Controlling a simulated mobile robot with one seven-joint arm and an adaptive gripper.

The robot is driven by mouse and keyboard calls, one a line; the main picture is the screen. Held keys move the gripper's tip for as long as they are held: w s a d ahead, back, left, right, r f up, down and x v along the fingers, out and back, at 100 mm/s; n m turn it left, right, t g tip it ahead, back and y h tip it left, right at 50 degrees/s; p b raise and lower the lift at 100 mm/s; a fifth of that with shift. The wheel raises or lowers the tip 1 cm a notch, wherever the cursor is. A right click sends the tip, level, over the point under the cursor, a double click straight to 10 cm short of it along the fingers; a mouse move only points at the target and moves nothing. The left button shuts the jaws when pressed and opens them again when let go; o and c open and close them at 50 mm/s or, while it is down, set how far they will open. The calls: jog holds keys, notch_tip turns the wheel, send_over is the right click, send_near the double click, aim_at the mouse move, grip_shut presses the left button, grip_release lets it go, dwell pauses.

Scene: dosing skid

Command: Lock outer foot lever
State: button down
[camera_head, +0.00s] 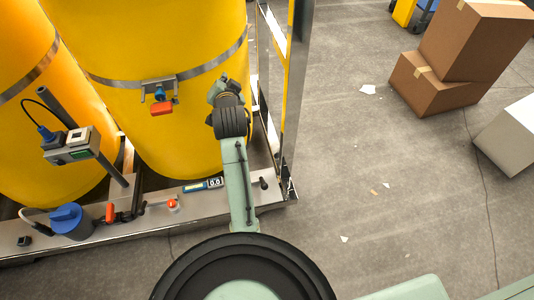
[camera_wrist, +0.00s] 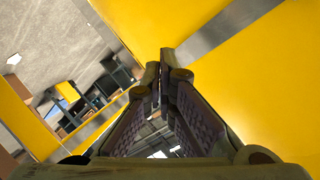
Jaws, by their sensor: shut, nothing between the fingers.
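No part in view is plainly marked as the outer foot lever. A small black lever (camera_head: 263,183) stands at the right end of the skid's metal base (camera_head: 240,194), near the outer corner. Its lock state is too small to tell. My gripper (camera_wrist: 165,62) is shut and empty in the wrist view, with yellow surfaces around it. In the head view my arm reaches up in front of the right yellow tank (camera_head: 190,130), and its end is well above the base and the black lever. My fingertips are not clear in that view.
A red-handled valve (camera_head: 162,108) sits on the tank, left of my arm. The base carries a blue-capped pump (camera_head: 68,220), an orange handle (camera_head: 110,213) and a small display (camera_head: 203,185). Cardboard boxes (camera_head: 470,55) lie beyond open floor.

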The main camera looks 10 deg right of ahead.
jog(key=s+d+f+m+g, duration=0.1)
jog(key=d+f+m, duration=0.15)
jog(key=f, duration=0.35)
jog(key=s+d+f+m+g, duration=0.1)
jog(key=d+f+m, duration=0.15)
jog(key=f, duration=0.35)
jog(key=m+g, duration=0.3)
jog(key=m, duration=0.5)
send_over(263, 183)
jog(key=a, duration=0.1)
notch_tip(263, 183, down, 14)
jog(key=s+f+m+g, duration=0.2)
jog(key=s+f+m, duration=0.4)
jog(key=f, duration=0.3)
jog(key=s+d+f+m+g, duration=0.1)
jog(key=s+f+m+g, duration=0.1)
jog(key=s+f+m, duration=0.4)
notch_tip(263, 183, down, 4)
jog(key=shift+s+d+r, duration=0.1)
jog(key=shift+s+d, duration=0.2)
jog(key=shift+s, duration=0.4)
jog(key=b+x, duration=0.1)
jog(key=x, duration=0.9)
jog(key=shift+d+b, duration=0.15)
jog(key=shift+b, duration=0.2)
jog(key=shift+w+a+r+p, duration=0.25)
jog(key=shift+w+r+p, duration=0.35)
jog(key=shift+w+r, duration=0.35)
jog(key=shift+w+a+r, duration=0.15)
jog(key=shift+w+r, duration=0.3)
